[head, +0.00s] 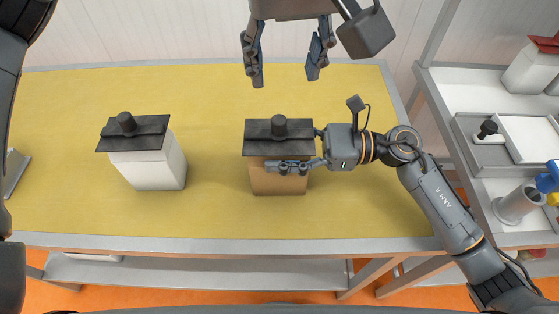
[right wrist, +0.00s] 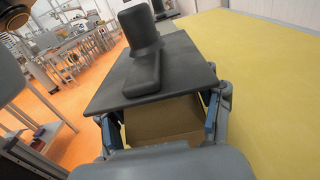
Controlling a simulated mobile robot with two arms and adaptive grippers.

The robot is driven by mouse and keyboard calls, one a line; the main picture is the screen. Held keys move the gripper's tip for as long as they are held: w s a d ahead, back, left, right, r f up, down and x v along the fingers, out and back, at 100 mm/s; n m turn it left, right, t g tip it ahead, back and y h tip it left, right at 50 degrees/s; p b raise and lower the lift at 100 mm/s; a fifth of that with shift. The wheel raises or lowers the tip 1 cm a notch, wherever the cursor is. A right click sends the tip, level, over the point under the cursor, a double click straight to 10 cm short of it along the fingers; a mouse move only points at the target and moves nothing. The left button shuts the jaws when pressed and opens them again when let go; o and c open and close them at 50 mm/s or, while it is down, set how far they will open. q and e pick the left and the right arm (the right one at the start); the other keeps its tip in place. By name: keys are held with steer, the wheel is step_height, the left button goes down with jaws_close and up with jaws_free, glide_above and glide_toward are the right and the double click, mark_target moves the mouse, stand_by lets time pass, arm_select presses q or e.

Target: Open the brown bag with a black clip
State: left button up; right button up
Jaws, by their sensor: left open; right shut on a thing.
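The brown bag (head: 277,182) stands upright on the yellow table, right of the middle in the head view. Its black clip (head: 262,130), a flat plate with a round knob, sits across its top. My right gripper (head: 300,152) comes from the right and is shut on the brown bag just below the clip. In the right wrist view the brown bag (right wrist: 165,120) shows between the fingers, under the black clip (right wrist: 160,78). My left gripper (head: 287,62) is open and empty, above and behind the bag, fingers pointing down.
A white bag (head: 150,172) with a similar black clip (head: 133,132) stands to the left on the yellow table (head: 210,215). A shelf unit (head: 475,90) with trays and containers stands at the right. The table between the two bags is clear.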

mark_target(279, 119)
steer(key=shift+c, duration=0.2)
arm_select(q)
steer(key=w+f+m, duration=0.1)
steer(key=f+m, duration=0.3)
steer(key=m, duration=0.8)
steer(key=w+f+m, duration=0.1)
steer(key=f+m, duration=0.4)
steer(key=m, duration=0.7)
steer(key=w+f+m, duration=0.1)
steer(key=f+m, duration=0.3)
steer(key=m, duration=0.8)
steer(key=shift+w+a+f, duration=0.2)
steer(key=shift+w+a, duration=0.1)
steer(key=shift+a, duration=0.1)
